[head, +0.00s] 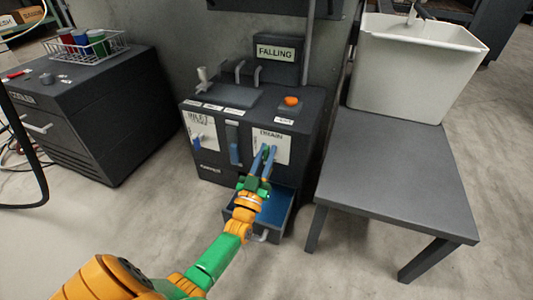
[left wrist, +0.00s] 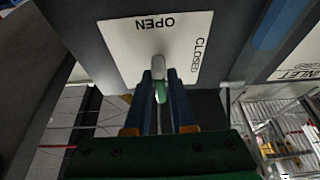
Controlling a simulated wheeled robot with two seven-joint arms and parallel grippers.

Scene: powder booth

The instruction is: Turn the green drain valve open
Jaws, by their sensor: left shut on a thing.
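The green drain valve handle (left wrist: 160,92) sits on a white plate (left wrist: 118,42) marked OPEN and CLOSED. In the left wrist view its far end is grey and its near part is green. My left gripper (left wrist: 161,88) is shut on the handle, one blue finger on each side. In the head view, my left gripper (head: 265,152) reaches the DRAIN plate (head: 282,138) on the dark machine's front and covers most of the handle. I cannot tell exactly which label the handle points to. My right gripper is not in view.
An open drawer (head: 280,211) with a blue inside juts out below the gripper. A FALLING sign (head: 275,53) stands above. A grey table (head: 390,170) holding a white bin (head: 405,75) stands right.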

